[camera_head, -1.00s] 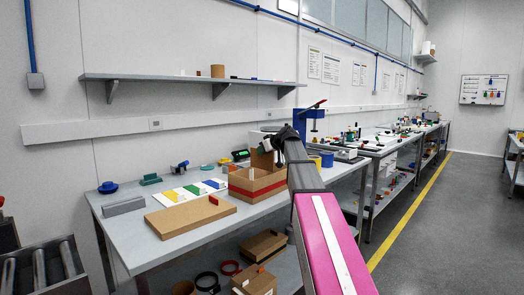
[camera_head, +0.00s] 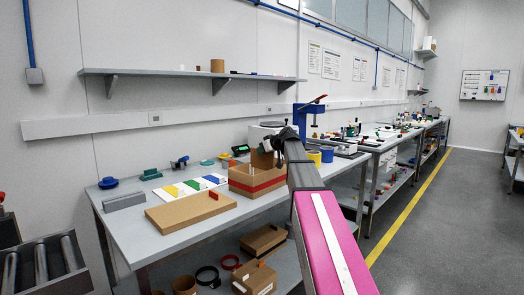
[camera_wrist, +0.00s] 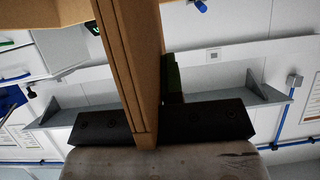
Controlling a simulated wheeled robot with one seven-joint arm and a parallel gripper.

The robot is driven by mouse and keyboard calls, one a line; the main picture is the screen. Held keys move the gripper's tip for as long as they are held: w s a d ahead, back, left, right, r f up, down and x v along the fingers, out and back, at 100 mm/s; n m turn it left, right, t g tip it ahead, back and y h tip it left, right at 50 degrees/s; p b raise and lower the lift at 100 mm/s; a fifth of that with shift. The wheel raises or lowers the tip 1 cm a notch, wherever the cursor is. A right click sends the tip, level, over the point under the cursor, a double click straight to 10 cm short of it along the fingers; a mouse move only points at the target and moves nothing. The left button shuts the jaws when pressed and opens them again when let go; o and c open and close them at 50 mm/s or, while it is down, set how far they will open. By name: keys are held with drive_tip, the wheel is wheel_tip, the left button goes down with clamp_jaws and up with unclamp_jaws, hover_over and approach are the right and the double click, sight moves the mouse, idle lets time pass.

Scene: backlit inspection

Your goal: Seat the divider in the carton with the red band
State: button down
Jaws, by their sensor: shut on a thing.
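The carton with the red band (camera_head: 243,184) stands open on the near bench in the head view. A brown cardboard divider (camera_head: 262,161) shows upright over the carton, left of my gripper (camera_head: 271,146). The divider's lower edge is hidden behind the carton wall, so I cannot tell how deep it sits. In the wrist view, the divider (camera_wrist: 136,60) stands between the two black jaws of my gripper (camera_wrist: 150,122), which are shut on it. Another brown cardboard surface fills the top left of that view; I cannot tell what it belongs to.
A flat brown cardboard piece (camera_head: 185,213) with a small red part lies left of the carton. A colour-striped white sheet (camera_head: 190,187) lies behind it. A blue press (camera_head: 311,113) and yellow and blue rolls stand to the right. A wall shelf (camera_head: 190,75) runs above.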

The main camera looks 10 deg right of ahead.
sight(262, 166)
drive_tip(key=shift+f, duration=4)
drive_tip(key=c, duration=1.2)
unclamp_jaws()
drive_tip(key=shift+o, duration=0.2)
drive_tip(key=v, duration=1.1)
